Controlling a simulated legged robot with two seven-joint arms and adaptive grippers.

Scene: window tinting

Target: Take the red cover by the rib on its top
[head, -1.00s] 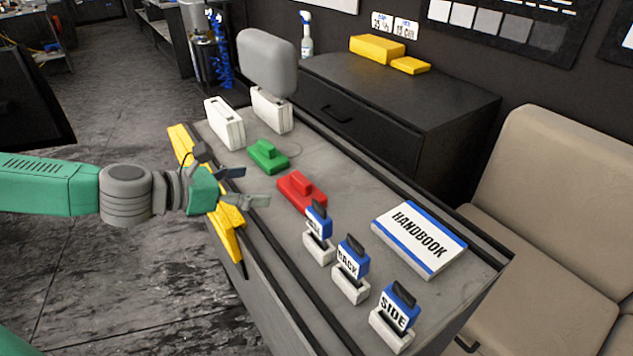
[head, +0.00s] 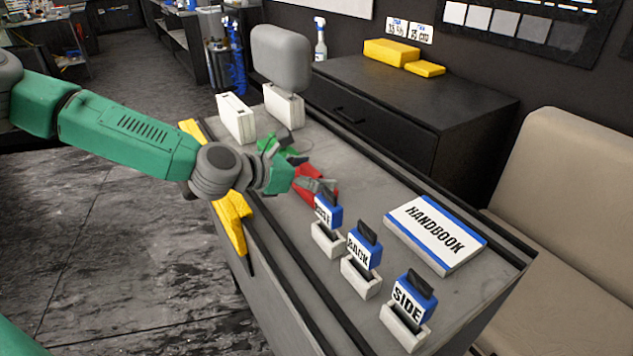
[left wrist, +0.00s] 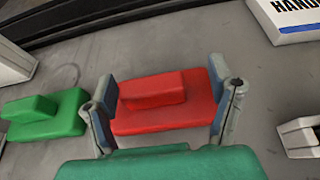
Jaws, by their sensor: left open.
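The red cover (head: 309,172) lies on the grey bench top with a raised red rib (left wrist: 152,88) along its top. In the head view it is partly hidden by my left gripper (head: 318,184), which is over it. In the left wrist view my left gripper (left wrist: 163,92) is open, with one finger toward each end of the red cover (left wrist: 163,121) and the rib between them. Nothing is held. I cannot tell how high the fingertips are above the cover. My right gripper is not in view.
A green cover (left wrist: 46,116) lies beside the red one. Stands labelled BACK (head: 362,282) and SIDE (head: 405,328), another labelled stand (head: 326,238) and a handbook (head: 435,234) are on the bench. White cases (head: 237,119) stand at its far end. A yellow piece (head: 233,221) lies along the bench edge.

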